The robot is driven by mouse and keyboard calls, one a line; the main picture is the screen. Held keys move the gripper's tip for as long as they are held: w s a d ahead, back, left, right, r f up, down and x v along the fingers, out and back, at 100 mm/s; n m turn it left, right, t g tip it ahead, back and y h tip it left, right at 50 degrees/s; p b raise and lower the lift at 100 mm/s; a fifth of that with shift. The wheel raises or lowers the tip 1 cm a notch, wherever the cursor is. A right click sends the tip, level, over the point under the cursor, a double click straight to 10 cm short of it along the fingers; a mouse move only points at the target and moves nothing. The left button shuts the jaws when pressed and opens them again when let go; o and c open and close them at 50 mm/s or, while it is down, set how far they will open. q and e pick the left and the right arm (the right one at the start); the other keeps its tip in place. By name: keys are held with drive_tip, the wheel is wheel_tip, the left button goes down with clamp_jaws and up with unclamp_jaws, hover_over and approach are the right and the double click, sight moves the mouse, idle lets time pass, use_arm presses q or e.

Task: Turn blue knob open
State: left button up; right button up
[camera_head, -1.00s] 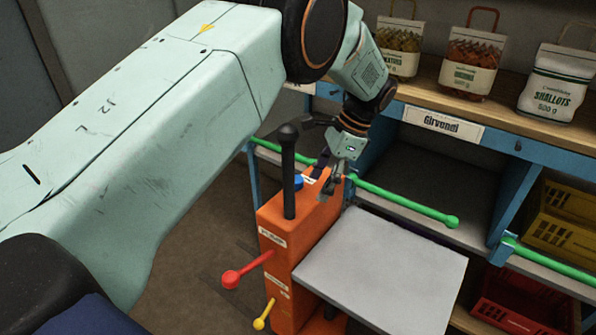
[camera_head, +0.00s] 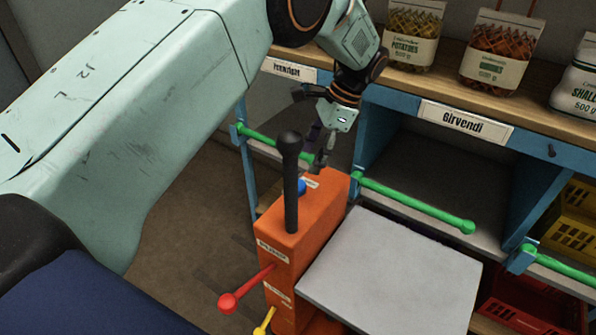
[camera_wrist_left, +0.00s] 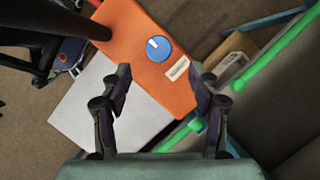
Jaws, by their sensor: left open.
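The blue knob (camera_head: 301,186) sits on top of the orange machine housing (camera_head: 322,205), partly hidden behind the black upright lever (camera_head: 290,180) in the head view. In the left wrist view the knob (camera_wrist_left: 158,48) is a round blue disc with a white mark, beside a small label (camera_wrist_left: 178,68). My left gripper (camera_head: 322,160) is above the housing, just behind the knob, pointing down. In the left wrist view its two fingers (camera_wrist_left: 160,88) are spread apart with nothing between them, and the knob lies beyond the tips. My right gripper is not in view.
A grey plate (camera_head: 395,268) adjoins the housing on the right. A red-knobbed lever (camera_head: 228,303) and a yellow one (camera_head: 262,329) stick out at the left. Green bars (camera_head: 415,203) run along the blue shelf. Bags (camera_head: 495,48) stand on the wooden top (camera_head: 425,85).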

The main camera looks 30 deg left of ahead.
sight(300, 184)
use_arm(q)
drive_tip(key=shift+a+f, duration=0.25)
drive_tip(key=shift+f, duration=0.3)
drive_tip(key=shift+a+f, duration=0.25)
drive_tip(key=shift+f, duration=0.25)
drive_tip(key=s+f, duration=0.1)
drive_tip(key=s+f+b, duration=0.1)
drive_tip(key=shift+f, duration=0.4)
drive_tip(key=shift+a+f, duration=0.3)
drive_tip(key=shift+f, duration=0.25)
drive_tip(key=shift+a+f, duration=0.25)
drive_tip(key=shift+f, duration=0.25)
drive_tip(key=shift+w+a+f, duration=0.1)
drive_tip(key=shift+f, duration=0.2)
drive_tip(key=shift+s+r, duration=0.2)
drive_tip(key=shift+r, duration=0.05)
drive_tip(key=shift+c, duration=0.4)
drive_tip(key=shift+w+f, duration=0.2)
drive_tip(key=c, duration=0.4)
drive_tip(key=shift+r, duration=0.1)
drive_tip(key=c, duration=0.7)
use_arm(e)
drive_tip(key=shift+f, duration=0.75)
